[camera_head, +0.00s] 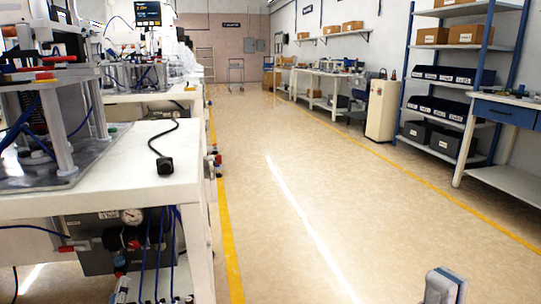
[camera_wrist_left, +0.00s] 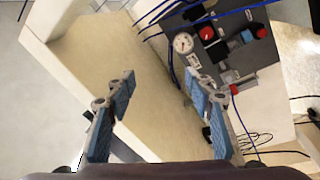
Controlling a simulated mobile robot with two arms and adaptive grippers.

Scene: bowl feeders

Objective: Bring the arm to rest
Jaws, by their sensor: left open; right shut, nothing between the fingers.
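My left gripper (camera_wrist_left: 160,82) shows in the left wrist view with its two blue-padded fingers spread wide and nothing between them. Beyond its fingers are a pale table leg or panel (camera_wrist_left: 95,60) and a pneumatic unit with a round gauge (camera_wrist_left: 184,43). I cannot make out the left gripper in the head view. My right gripper (camera_head: 442,287) shows at the bottom right of the head view, partly cut off by the frame edge. It is shut and empty, over open floor.
A white workbench (camera_head: 110,170) with a machine and a black cable plug (camera_head: 164,165) fills the left. Hoses and a gauge (camera_head: 132,215) hang below it. The aisle floor (camera_head: 300,200) is clear. Shelving (camera_head: 448,75) and a blue-drawered bench (camera_head: 505,110) stand at right.

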